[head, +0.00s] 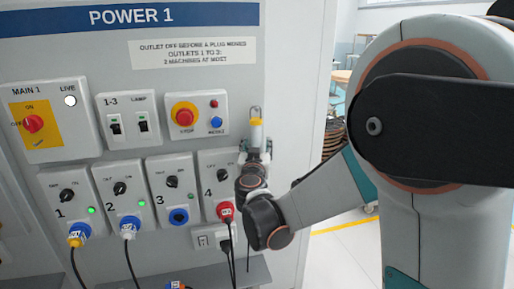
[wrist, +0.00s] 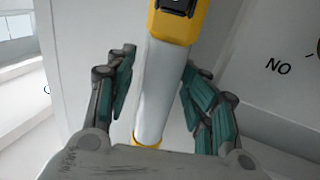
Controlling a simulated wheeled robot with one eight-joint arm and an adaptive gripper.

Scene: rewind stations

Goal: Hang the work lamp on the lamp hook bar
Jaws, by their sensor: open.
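The work lamp (wrist: 165,85) is a white tube with a yellow cap at each end, and it stands between my fingers in the wrist view. In the head view its upper part (head: 256,134) shows upright against the panel's right side, with a grey loop above the yellow cap. My gripper (wrist: 158,68) is open, with a green-padded finger on each side of the tube and visible gaps. In the head view my gripper (head: 255,158) covers the lamp's lower part. I cannot make out the lamp hook bar or whether the loop rests on it.
The POWER 1 panel (head: 290,60) carries a red stop button (head: 184,115), several switches and outlets with plugs and cables just left of my gripper. A grey ledge (head: 255,272) juts out below. Open floor (head: 345,255) lies to the right.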

